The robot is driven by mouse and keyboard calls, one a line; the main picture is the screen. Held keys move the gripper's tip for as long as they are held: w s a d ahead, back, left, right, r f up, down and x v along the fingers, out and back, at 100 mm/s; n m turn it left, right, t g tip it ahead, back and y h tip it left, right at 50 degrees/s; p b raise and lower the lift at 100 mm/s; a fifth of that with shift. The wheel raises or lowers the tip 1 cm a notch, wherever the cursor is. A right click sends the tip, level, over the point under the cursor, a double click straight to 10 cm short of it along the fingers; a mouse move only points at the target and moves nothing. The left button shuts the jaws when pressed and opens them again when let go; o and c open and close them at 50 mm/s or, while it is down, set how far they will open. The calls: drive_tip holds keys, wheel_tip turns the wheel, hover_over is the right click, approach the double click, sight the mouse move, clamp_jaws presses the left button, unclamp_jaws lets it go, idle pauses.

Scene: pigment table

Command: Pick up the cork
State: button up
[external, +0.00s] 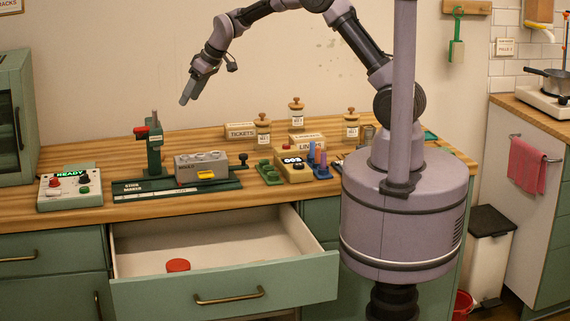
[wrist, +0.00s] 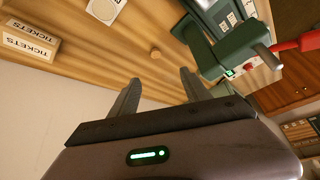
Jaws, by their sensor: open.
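In the external view my gripper (external: 187,100) hangs pointing down, well above the worktop, a little right of the green press.
A TICKETS box (external: 240,131), grey mold (external: 201,165) and several jars are on the worktop (external: 75,158). Below, an open drawer (external: 285,292) holds a red round thing (external: 178,265).

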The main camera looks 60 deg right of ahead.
approach(162, 154)
drive_tip(key=shift+n, duration=0.4)
drive_tip(key=b+x, duration=0.4)
drive_tip(key=x, duration=0.5)
drive_tip(key=shift+w+a+r+b, duration=0.1)
drive_tip(key=shift+w+a+b, duration=0.1)
drive_tip(key=shift+b, duration=0.2)
drive_tip(key=shift+r, duration=0.1)
drive_tip(key=shift+s, duration=0.1)
drive_tip(key=shift+c, duration=0.5)
clamp_jaws()
